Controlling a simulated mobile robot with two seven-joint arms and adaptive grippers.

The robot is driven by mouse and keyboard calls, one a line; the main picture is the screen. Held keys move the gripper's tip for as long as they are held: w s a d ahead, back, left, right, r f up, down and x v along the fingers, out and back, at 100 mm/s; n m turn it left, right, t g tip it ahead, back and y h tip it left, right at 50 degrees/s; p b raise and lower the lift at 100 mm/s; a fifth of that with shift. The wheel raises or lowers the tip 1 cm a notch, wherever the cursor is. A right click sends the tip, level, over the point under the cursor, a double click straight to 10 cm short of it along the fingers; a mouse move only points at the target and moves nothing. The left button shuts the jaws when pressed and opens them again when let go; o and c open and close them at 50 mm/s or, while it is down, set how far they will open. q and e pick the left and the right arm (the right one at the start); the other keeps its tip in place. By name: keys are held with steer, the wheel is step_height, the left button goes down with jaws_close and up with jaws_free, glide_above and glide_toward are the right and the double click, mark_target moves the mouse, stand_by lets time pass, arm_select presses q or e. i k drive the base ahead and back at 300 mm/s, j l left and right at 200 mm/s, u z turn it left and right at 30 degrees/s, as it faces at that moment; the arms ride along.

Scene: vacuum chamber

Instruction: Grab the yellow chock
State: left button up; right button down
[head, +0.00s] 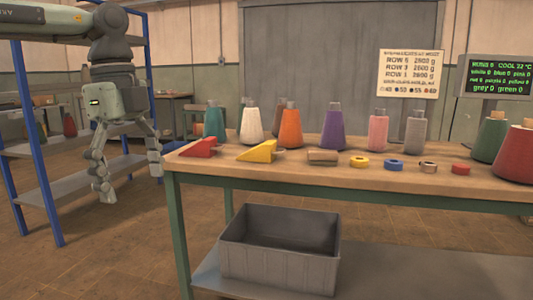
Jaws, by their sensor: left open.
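The yellow chock (262,150), a wedge with a sloped top, lies near the front edge of the wooden bench top (330,179), left of the middle. My left gripper (131,182) hangs pointing down in the left of the head view, beyond the bench's left end. Its two fingers are spread apart with nothing between them. It is well to the left of the yellow chock and apart from it. My right gripper is not in the view.
A red chock (199,148) lies left of the yellow one, on my left gripper's side. A brown block (322,157) lies to its right, then several small rings. Several coloured cones stand behind. A grey crate (280,262) sits on the lower shelf. Blue-posted shelving (38,150) stands at left.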

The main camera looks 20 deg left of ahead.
mark_target(266, 152)
steer(key=i, duration=1.8)
